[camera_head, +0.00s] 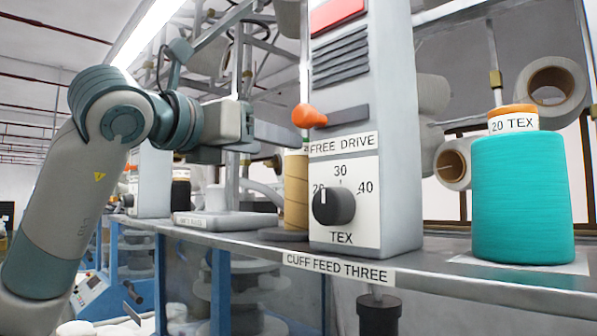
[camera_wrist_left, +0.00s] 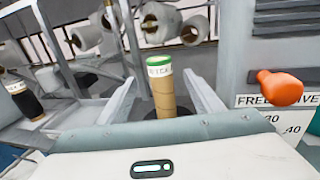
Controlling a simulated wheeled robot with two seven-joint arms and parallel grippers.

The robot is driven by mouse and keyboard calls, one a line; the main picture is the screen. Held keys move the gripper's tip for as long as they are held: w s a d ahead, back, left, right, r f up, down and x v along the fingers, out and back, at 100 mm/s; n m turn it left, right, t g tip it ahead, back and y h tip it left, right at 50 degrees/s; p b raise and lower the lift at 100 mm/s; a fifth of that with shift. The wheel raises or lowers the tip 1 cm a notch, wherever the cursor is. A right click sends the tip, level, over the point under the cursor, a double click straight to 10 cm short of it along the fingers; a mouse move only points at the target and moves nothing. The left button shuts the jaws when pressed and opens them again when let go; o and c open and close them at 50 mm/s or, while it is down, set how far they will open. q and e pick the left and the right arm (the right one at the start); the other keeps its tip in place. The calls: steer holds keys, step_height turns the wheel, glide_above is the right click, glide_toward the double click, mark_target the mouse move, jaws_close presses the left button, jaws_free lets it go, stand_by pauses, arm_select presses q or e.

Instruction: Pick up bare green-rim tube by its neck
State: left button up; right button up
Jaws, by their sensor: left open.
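The bare tan tube with a green rim (camera_wrist_left: 158,62) and a white label under the rim stands upright in the left wrist view. My left gripper (camera_head: 256,150) is open and empty, reaching in from the left near the tube's upper part. In the left wrist view its two fingers lie on either side of the tube, apart from it. Whether the fingertips reach the neck is hard to tell. My right gripper is in neither view.
The control box (camera_head: 362,130) with its orange lever (camera_head: 309,116) and black knob (camera_head: 334,206) stands close right of the tube. A teal yarn cone (camera_head: 522,200) is farther right. A black-wound tube (camera_wrist_left: 25,100) stands at left in the left wrist view.

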mark_target(297, 163)
arm_select(q)
steer(key=shift+p+x, duration=0.7)
steer(key=shift+x, duration=1.1)
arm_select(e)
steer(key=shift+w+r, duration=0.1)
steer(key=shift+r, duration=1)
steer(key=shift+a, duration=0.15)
arm_select(q)
steer(key=p+x, duration=0.2)
steer(key=r+p+x, duration=0.1)
steer(key=p+x, duration=0.1)
steer(key=shift+w+d, duration=0.1)
steer(key=shift+w, duration=0.05)
steer(key=shift+w+d+f+p, duration=0.2)
steer(key=shift+w+d+p, duration=0.05)
steer(key=shift+w+p, duration=0.15)
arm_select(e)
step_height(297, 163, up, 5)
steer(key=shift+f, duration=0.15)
arm_select(q)
steer(key=shift+c, duration=0.3)
